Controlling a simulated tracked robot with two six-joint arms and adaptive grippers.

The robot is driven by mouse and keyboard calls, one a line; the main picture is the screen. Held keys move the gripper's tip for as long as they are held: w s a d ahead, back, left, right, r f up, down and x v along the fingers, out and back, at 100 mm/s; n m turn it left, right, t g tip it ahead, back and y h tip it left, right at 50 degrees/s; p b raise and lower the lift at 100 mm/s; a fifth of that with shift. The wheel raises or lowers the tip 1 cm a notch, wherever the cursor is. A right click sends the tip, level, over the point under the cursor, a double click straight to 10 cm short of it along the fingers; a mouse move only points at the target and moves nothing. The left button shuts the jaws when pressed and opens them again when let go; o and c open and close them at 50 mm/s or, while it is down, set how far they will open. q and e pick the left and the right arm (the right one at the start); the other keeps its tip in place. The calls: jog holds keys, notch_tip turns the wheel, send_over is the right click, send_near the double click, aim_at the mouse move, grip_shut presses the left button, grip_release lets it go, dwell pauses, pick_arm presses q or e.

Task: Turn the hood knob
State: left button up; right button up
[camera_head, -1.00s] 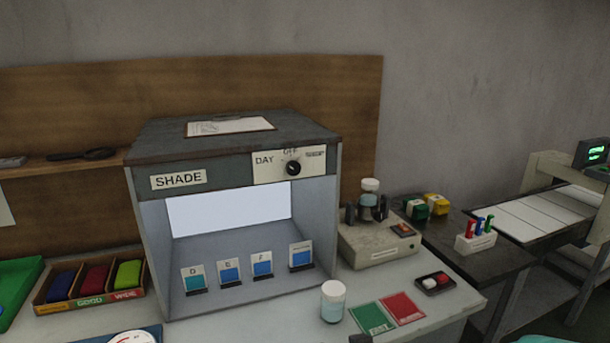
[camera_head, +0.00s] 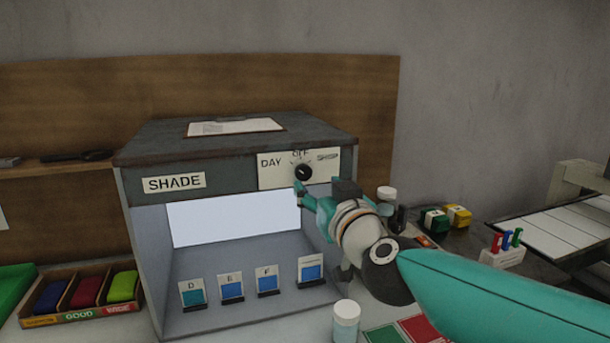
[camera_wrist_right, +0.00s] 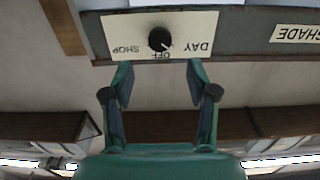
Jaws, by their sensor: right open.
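The hood knob (camera_head: 303,172) is a round black knob on a white plate marked DAY, OFF and SHOP, on the upper right front of the grey SHADE hood (camera_head: 238,142). The right wrist view shows the knob (camera_wrist_right: 160,39) upside down, with a light mark that seems to point between OFF and DAY. My right gripper (camera_head: 318,192) is just below and in front of the plate. In the wrist view its teal fingers (camera_wrist_right: 160,75) are spread with nothing between them, and the knob lies beyond the tips, apart from them. My left gripper is out of view.
Shade cards (camera_head: 268,282) stand inside the lit hood. A lidded jar (camera_head: 346,322) stands on the counter below my right arm, near green and red cards (camera_head: 420,328). A tray of coloured socks (camera_head: 85,292) is at left. Space before the knob is free.

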aim_at(305, 173)
jog(key=p+x, duration=0.1)
jog(key=x, duration=0.7)
jog(key=shift+w, duration=0.1)
grip_shut()
